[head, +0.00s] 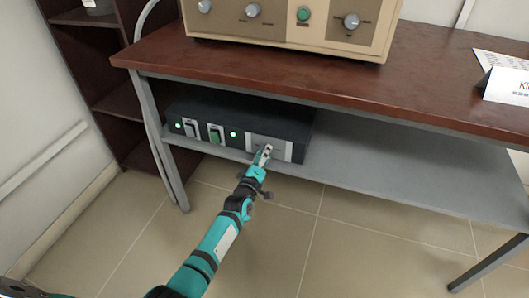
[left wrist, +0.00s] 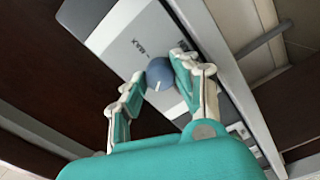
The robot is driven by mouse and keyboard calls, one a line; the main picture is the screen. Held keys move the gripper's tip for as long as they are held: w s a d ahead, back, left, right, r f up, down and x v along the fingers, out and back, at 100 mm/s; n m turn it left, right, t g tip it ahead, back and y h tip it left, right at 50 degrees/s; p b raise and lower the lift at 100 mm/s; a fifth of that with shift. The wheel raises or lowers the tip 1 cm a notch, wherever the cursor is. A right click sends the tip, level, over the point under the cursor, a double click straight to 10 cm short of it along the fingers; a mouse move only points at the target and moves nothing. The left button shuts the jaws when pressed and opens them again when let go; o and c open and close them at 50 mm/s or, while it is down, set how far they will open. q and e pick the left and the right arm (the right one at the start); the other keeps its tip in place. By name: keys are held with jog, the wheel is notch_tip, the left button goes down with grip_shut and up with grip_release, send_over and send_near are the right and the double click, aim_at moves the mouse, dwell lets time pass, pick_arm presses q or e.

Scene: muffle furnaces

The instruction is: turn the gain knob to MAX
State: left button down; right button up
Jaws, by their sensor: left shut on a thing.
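The gain knob (left wrist: 160,75) is a round blue-grey knob in the left wrist view, on a light grey panel (left wrist: 150,28). A short white line on the knob points toward the lower part of that picture. Small print that seems to read MAX (left wrist: 140,43) lies above and left of the knob, upside down. My left gripper (head: 263,155) is teal with pale fingers and is shut on the knob, one finger on each side. In the head view the gripper reaches the panel of a dark box (head: 312,125), and hides the knob. My right gripper is not in view.
The box sits on a grey lower shelf (head: 400,165) under a brown table top (head: 440,80), with green lights and switches (head: 215,134) to the left. A beige instrument (head: 285,38) stands on top. A table leg (head: 165,155) is at left. The tiled floor in front is clear.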

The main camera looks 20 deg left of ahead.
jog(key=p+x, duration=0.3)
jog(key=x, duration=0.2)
pick_arm(q)
jog(key=m+b, duration=0.1)
jog(key=m, duration=2.3)
jog(key=shift+f+m+b, duration=0.15)
jog(key=shift+m+b, duration=0.15)
jog(key=shift+m, duration=0.1)
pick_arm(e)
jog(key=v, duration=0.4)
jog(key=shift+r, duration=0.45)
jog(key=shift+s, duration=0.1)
